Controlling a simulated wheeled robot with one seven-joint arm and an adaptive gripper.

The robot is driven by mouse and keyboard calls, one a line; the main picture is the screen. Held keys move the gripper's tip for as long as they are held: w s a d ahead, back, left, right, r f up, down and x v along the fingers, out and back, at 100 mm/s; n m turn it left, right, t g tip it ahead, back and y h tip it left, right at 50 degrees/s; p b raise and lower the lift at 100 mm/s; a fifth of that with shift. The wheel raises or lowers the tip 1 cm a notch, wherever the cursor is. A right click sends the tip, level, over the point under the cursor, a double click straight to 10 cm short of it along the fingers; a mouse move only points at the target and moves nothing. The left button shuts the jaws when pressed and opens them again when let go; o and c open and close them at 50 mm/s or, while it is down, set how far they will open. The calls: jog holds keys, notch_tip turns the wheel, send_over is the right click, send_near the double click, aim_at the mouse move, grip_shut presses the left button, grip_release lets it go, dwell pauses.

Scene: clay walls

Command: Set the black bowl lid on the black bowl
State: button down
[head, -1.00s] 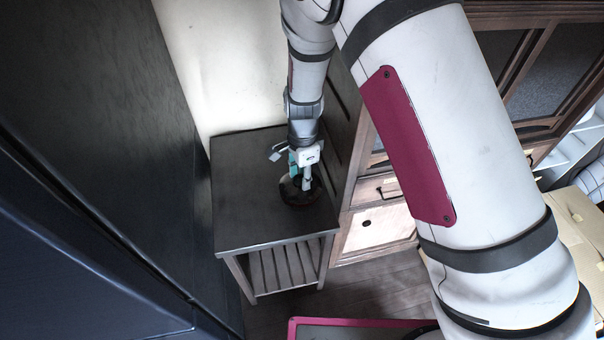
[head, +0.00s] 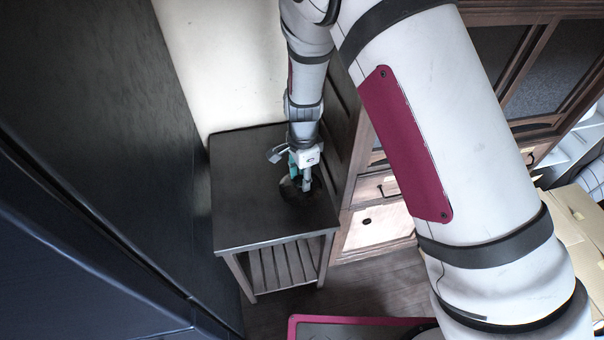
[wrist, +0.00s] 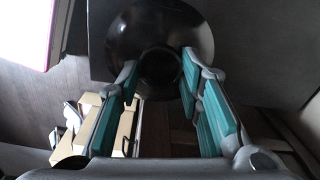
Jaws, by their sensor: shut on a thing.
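My gripper (head: 305,183) points down over the small dark table. In the wrist view its teal-padded fingers (wrist: 161,62) close around the middle of a round, glossy black piece, which I take to be the black bowl lid (wrist: 150,25). In the head view a dark round shape lies beneath the fingers, near the table's right side. It is dark on dark, and I cannot separate the black bowl from the lid there. Whether the lid touches a bowl is not clear.
The dark table (head: 245,205) has bare top to the left and in front of my gripper. A pale wall stands behind it. A wooden cabinet (head: 375,225) with drawers adjoins on the right. A tall dark panel (head: 100,130) fills the left.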

jog(key=shift+f, duration=0.2)
jog(key=c, duration=1)
grip_release()
jog(key=shift+c, duration=0.2)
jog(key=shift+r, duration=0.1)
notch_tip(320, 180, up, 12)
jog(key=shift+s, duration=0.1)
